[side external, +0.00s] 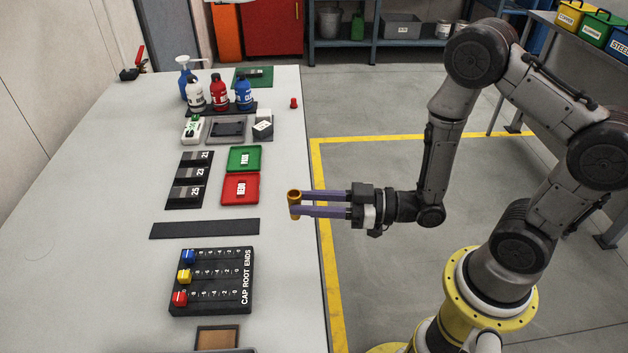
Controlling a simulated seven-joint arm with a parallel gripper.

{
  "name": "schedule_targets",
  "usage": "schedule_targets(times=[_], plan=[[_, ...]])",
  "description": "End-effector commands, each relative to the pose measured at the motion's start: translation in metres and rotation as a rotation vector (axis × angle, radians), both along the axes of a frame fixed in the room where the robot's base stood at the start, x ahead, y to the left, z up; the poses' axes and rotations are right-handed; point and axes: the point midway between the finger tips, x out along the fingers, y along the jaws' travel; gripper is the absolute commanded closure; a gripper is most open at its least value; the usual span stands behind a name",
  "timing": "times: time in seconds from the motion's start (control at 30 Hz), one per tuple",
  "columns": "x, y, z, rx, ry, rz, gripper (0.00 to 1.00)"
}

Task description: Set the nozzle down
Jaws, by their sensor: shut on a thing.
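The nozzle (294,197) is a small copper-coloured cylinder with a ring-like top, held about upright. My gripper (297,204) is shut on it, with two long purple fingers reaching left from the wrist. The nozzle appears above the table's (100,220) right edge; its exact height over the surface cannot be told. Left of it on the table lie a red tray (240,189) and a green tray (244,158), both with white labels. A black rack (187,180) with numbered slots 21, 23 and 25 lies left of the trays.
Bottles (219,95), a white meter (193,129) and a small red cap (293,103) stand farther back. The table's left side is largely clear.

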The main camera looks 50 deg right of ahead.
Motion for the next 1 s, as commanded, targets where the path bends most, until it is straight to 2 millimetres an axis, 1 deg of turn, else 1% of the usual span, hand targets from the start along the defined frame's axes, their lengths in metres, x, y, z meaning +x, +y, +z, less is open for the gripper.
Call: schedule_targets(times=[0.03, 0.1, 0.2, 0.3, 0.4, 0.5, 0.63, 0.83, 1.0], plan=[[0.013, -0.011, -0.004, 0.001, 0.001, -0.069, 1.0], [0.03, -0.028, -0.009, 0.0, 0.0, -0.17, 1.0], [0.05, -0.055, -0.012, 0.001, -0.001, -0.312, 1.0], [0.064, -0.081, -0.014, 0.0, -0.001, -0.438, 1.0], [0.072, -0.103, -0.012, 0.001, -0.003, -0.538, 1.0], [0.077, -0.118, -0.01, 0.002, -0.002, -0.605, 1.0], [0.08, -0.127, -0.014, 0.001, 0.001, -0.645, 1.0], [0.092, -0.128, -0.039, 0.0, 0.002, -0.65, 1.0], [0.097, -0.128, -0.05, 0.001, -0.001, -0.649, 1.0]])
